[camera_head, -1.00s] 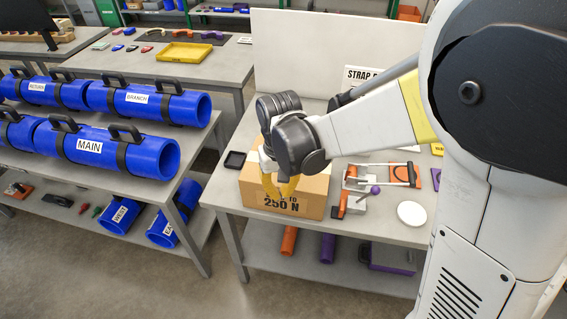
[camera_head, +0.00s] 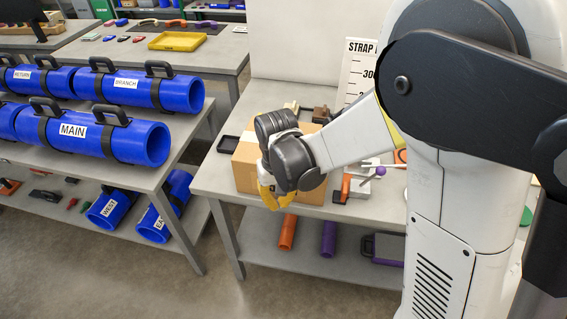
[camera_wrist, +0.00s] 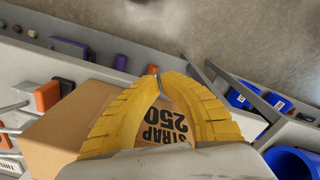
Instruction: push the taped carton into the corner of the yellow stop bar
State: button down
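The brown carton (camera_head: 244,170) stands on the grey workbench, near its front edge and left part. It also shows in the wrist view (camera_wrist: 60,130), where black lettering "STRAP 250" is on one face. My gripper (camera_head: 271,203) hangs at the front of the carton, its yellow fingers pointing down. In the wrist view its fingertips (camera_wrist: 154,72) come together with nothing visible between them, overlapping the lettered face. I cannot tell whether they touch the carton. My arm hides much of the carton. I cannot make out the yellow stop bar.
A black tray (camera_head: 228,144) lies left of the carton. A block with a purple ball (camera_head: 380,171) and an orange-handled tool stand close on its right.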

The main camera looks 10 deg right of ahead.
jog(key=shift+w, duration=0.1)
dwell(0.3)
jog(key=shift+w+d, duration=0.3)
jog(key=shift+w, duration=0.6)
jog(key=shift+w, duration=0.1)
jog(key=shift+w+d+b, duration=0.1)
jog(key=shift+w+d, duration=0.3)
jog(key=shift+w, duration=0.95)
jog(key=shift+w+d+b, duration=0.1)
jog(key=shift+w+d, duration=0.3)
jog(key=shift+w, duration=1)
jog(key=shift+w+d+b, duration=0.1)
jog(key=shift+w+d, duration=0.3)
jog(key=shift+w, duration=0.95)
jog(key=shift+s+a, duration=0.3)
jog(key=shift+s, duration=0.7)
jog(key=shift+s+a, duration=0.3)
jog(key=shift+s, duration=0.65)
